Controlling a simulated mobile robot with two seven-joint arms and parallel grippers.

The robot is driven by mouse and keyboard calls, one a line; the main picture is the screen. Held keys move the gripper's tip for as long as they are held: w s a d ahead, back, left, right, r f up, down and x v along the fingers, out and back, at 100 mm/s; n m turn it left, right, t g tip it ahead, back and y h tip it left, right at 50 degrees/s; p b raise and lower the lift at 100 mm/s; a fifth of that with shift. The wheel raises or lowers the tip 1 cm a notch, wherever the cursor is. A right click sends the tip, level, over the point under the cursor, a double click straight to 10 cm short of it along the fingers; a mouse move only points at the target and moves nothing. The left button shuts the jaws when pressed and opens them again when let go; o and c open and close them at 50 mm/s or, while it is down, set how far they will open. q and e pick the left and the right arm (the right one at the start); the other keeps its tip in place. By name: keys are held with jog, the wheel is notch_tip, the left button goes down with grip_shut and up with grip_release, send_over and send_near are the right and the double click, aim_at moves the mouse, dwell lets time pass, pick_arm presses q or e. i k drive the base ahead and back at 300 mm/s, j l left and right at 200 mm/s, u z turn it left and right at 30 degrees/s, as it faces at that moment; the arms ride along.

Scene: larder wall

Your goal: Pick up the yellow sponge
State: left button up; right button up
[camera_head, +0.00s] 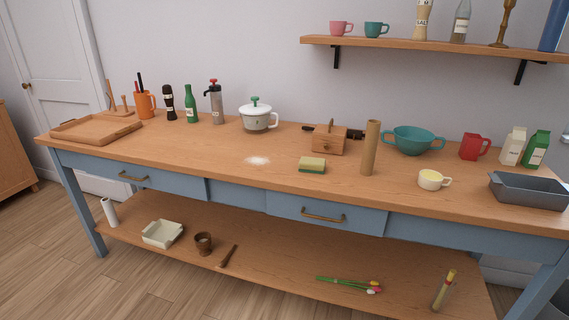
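The yellow sponge (312,165) lies flat on the wooden counter, near its front edge and a little right of the middle. It has a yellow top and a dark green underside. Nothing covers it. Neither of my grippers shows in the head view.
A wooden box (328,141) stands just behind the sponge, and a tall brown cylinder (370,148) stands to its right. White powder (257,160) lies to its left. A cream cup (432,180) is further right. The counter (215,168) is clear at front left.

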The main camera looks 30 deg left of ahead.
aim_at(312, 165)
jog(key=j+z, duration=0.15)
jog(key=z, duration=0.2)
jog(key=j+z, duration=0.2)
jog(key=z, duration=0.2)
jog(key=j+z, duration=0.35)
jog(key=j, duration=0.55)
